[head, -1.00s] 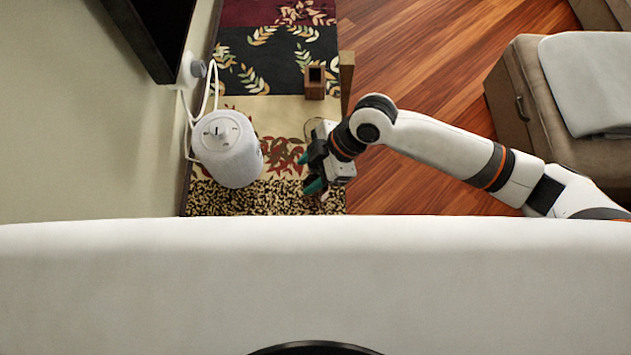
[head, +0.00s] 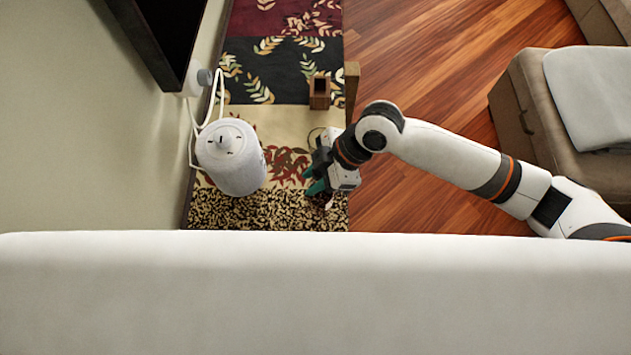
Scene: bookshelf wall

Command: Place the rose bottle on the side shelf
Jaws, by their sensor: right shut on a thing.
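My right gripper (head: 316,177) comes in from the right, with its teal fingers over the near part of a long patterned surface (head: 292,120). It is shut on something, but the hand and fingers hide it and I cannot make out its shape. I cannot clearly pick out the rose bottle anywhere in the head view. I cannot tell which surface, if any, is the side shelf. My left gripper is not in view.
A white cylindrical device (head: 231,158) with a cord stands left of the gripper, by the wall. A small wooden box (head: 319,92) and wooden post (head: 351,90) stand beyond it. A broad pale surface (head: 315,290) fills the front. A brown ottoman (head: 530,110) is at right.

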